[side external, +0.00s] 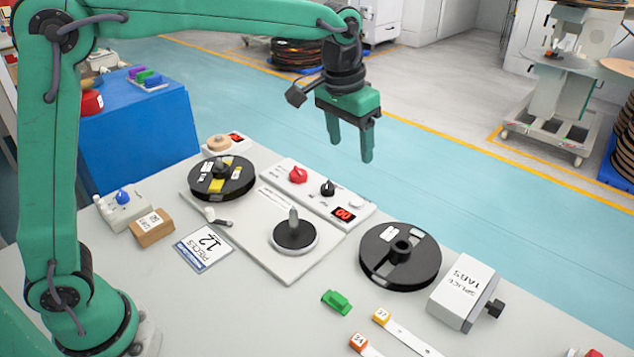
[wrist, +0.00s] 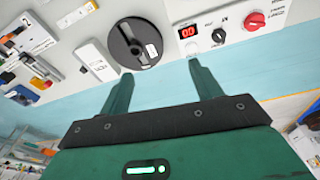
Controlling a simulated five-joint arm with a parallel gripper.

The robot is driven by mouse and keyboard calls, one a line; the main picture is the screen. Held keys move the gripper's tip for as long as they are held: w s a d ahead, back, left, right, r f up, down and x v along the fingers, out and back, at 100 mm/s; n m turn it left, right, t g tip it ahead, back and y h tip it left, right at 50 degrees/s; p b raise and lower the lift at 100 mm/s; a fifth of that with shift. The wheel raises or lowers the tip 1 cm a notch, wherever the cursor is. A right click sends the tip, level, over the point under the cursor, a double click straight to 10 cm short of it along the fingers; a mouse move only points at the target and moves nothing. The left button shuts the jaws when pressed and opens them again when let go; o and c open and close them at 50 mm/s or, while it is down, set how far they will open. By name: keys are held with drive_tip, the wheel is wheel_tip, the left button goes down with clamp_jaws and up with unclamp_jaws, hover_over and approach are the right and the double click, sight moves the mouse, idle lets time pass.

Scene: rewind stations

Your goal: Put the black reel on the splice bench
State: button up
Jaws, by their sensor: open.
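A black reel (side external: 400,256) with a raised hub and white labels lies flat on the white table at the right. It also shows in the wrist view (wrist: 128,47), beyond my fingertips. A second black reel (side external: 222,178), with yellow and white markings, sits on the left part of a pale plate (side external: 262,216). An upright spindle on a dark disc (side external: 294,235) stands bare on the plate's right part. No surface is clearly marked as the splice bench. My gripper (side external: 351,150) is open and empty, high above the far side of the table, apart from both reels.
A control panel (side external: 322,192) with red and black knobs runs behind the plate. A white "splice tabs" box (side external: 463,293) stands close right of the right reel. A green clip (side external: 337,302) and tagged strips lie in front. A numbered card (side external: 203,247) and brown box (side external: 152,228) lie left.

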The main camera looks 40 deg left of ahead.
drive_tip(key=s+a+r+t, duration=0.2)
drive_tip(key=s+a+r, duration=0.2)
drive_tip(key=s+a, duration=0.65)
drive_tip(key=s+a+f+t, duration=0.1)
drive_tip(key=s+f, duration=0.1)
drive_tip(key=s, duration=0.5)
drive_tip(key=s+a+f+n, duration=0.1)
drive_tip(key=s+a+f, duration=0.1)
drive_tip(key=s, duration=0.5)
drive_tip(key=shift+s+a+f+n+t, duration=0.2)
drive_tip(key=shift+f+n+t, duration=0.15)
drive_tip(key=shift+f, duration=0.35)
